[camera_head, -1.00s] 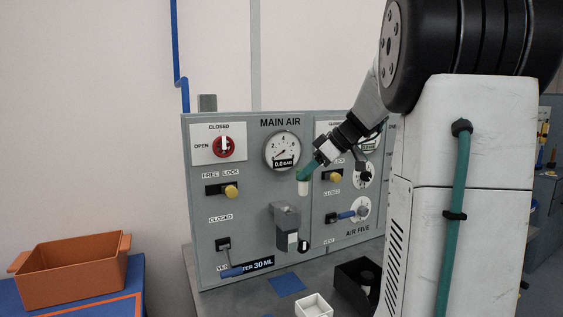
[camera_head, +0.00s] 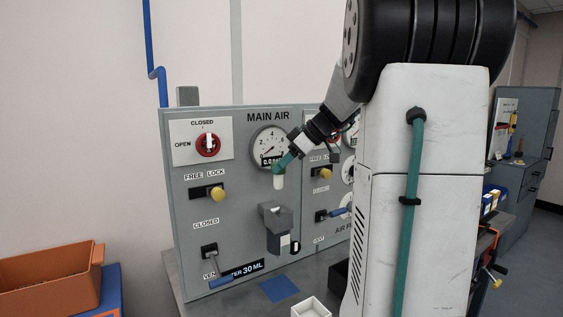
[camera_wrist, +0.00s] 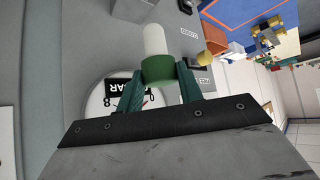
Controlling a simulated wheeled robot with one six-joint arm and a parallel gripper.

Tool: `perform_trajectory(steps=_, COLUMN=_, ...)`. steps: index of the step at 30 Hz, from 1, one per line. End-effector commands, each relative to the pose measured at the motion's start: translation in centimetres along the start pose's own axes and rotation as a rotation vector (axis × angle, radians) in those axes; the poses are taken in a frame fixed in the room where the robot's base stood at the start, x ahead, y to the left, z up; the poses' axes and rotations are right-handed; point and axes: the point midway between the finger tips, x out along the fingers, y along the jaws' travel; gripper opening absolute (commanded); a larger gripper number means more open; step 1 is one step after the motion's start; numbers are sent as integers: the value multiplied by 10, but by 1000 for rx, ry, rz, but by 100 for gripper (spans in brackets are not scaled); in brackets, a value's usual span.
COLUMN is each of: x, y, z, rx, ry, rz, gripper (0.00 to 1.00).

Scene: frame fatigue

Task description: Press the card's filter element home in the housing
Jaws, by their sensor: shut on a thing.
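My gripper (camera_head: 285,162) is shut on the filter element (camera_head: 279,181), a white cylinder with a green cap. In the wrist view, my two teal fingers (camera_wrist: 158,78) close on the green cap, and the white filter element (camera_wrist: 155,40) sticks out beyond them. In the head view the white end points down. The housing (camera_head: 275,218) is a grey block on the panel's front, below the element. A visible gap separates the two. The inside of the housing cannot be seen.
The grey panel (camera_head: 225,180) carries a red knob (camera_head: 208,145), a gauge (camera_head: 270,146), yellow knobs and a blue-handled lever (camera_head: 220,279). A white open box (camera_head: 311,308) and a blue square (camera_head: 279,289) are on the bench below. An orange bin (camera_head: 50,281) stands at left.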

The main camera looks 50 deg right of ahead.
Motion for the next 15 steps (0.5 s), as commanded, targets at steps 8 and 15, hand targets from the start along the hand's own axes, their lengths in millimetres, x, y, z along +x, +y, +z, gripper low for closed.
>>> perform_trajectory(steps=8, x=20, y=-1, z=18, rx=0, ry=0, rz=-2, gripper=20)
perform_trajectory(steps=15, x=33, y=-1, z=31, rx=-1, ry=0, rz=-1, gripper=20)
